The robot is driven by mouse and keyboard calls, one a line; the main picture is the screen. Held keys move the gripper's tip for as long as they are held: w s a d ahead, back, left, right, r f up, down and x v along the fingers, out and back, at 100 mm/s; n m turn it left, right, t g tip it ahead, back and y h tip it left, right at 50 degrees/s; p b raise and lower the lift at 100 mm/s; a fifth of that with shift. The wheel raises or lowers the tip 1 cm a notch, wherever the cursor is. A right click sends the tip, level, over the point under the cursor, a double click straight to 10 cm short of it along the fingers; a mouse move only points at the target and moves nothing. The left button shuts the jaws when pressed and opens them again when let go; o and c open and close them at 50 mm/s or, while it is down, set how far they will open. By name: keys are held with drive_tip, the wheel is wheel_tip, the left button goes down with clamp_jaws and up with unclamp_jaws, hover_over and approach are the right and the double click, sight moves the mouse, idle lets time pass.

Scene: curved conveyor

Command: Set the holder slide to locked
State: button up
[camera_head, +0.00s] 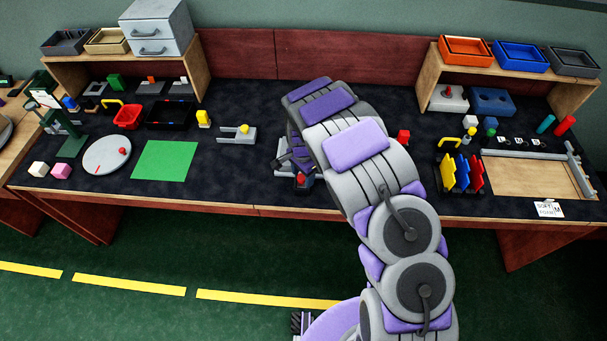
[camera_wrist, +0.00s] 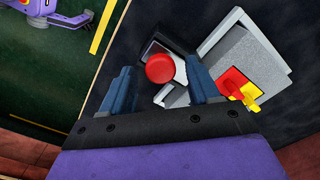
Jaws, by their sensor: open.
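A grey holder (camera_wrist: 250,65) with a round red knob (camera_wrist: 160,68) on its slide shows in the wrist view. One red and one yellow tab (camera_wrist: 240,90) sit at its right side. My gripper (camera_wrist: 159,70) is open, with its two blue fingers on either side of the red knob. I cannot tell whether either finger touches the knob. In the head view the holder (camera_head: 283,162) is mostly hidden behind my arm, and a bit of red (camera_head: 301,179) shows near the table's front.
A grey fixture with a yellow knob (camera_head: 243,129) and a green mat (camera_head: 165,160) lie to the left. Coloured plates in a rack (camera_head: 461,172) and a wooden tray (camera_head: 530,178) are further right. Shelves stand at both back ends.

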drive_tip(key=shift+a+f, duration=0.1)
drive_tip(key=shift+a, duration=0.55)
drive_tip(key=shift+c, duration=0.4)
drive_tip(key=shift+d, duration=0.75)
drive_tip(key=c, duration=0.6)
drive_tip(key=shift+a, duration=0.2)
clamp_jaws()
